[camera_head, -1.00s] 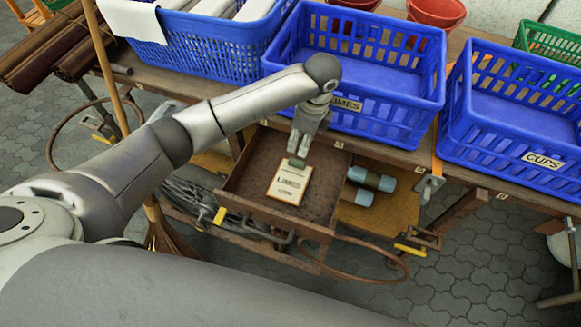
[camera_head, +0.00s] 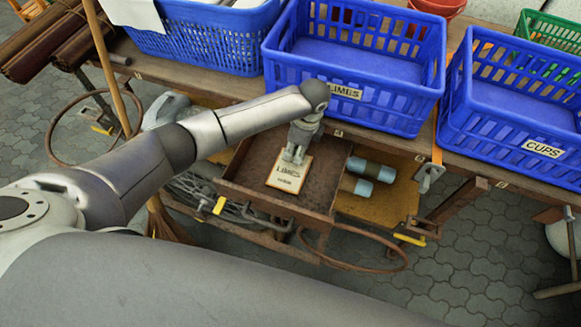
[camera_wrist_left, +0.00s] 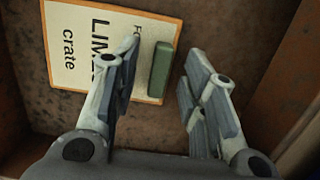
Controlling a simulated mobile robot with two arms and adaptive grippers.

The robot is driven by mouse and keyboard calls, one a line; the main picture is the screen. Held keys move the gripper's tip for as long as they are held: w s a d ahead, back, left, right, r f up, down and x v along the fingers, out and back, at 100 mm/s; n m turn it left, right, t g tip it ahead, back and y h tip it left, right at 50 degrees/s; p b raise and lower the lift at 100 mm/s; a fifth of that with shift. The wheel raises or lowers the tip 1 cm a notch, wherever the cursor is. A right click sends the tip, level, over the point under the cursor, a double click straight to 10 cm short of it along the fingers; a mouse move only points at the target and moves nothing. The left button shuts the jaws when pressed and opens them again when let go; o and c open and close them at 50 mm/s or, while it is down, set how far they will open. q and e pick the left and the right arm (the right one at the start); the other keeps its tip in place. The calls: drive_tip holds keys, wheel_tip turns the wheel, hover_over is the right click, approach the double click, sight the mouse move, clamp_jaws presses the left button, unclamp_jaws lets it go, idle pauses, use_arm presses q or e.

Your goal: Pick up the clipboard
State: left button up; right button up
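The clipboard (camera_head: 287,178) lies flat in an open rusty drawer (camera_head: 233,189). It is a cream sheet on an orange-edged board, with "LIMES" and "crate" lettering. In the left wrist view the clipboard (camera_wrist_left: 75,50) is at the upper left, with its green clip (camera_wrist_left: 160,72) on its right edge. My left gripper (camera_head: 293,156) is above the clip end of the clipboard. In the left wrist view my left gripper (camera_wrist_left: 158,80) is open, its fingers on either side of the clip with nothing held. I cannot tell whether the fingertips touch the board. My right gripper is not in view.
A blue "LIMES" crate (camera_head: 345,93) stands on the bench right behind the drawer, and a blue "CUPS" crate (camera_head: 543,149) is to its right. The drawer walls surround the clipboard.

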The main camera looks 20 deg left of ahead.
use_arm(q)
clamp_jaws()
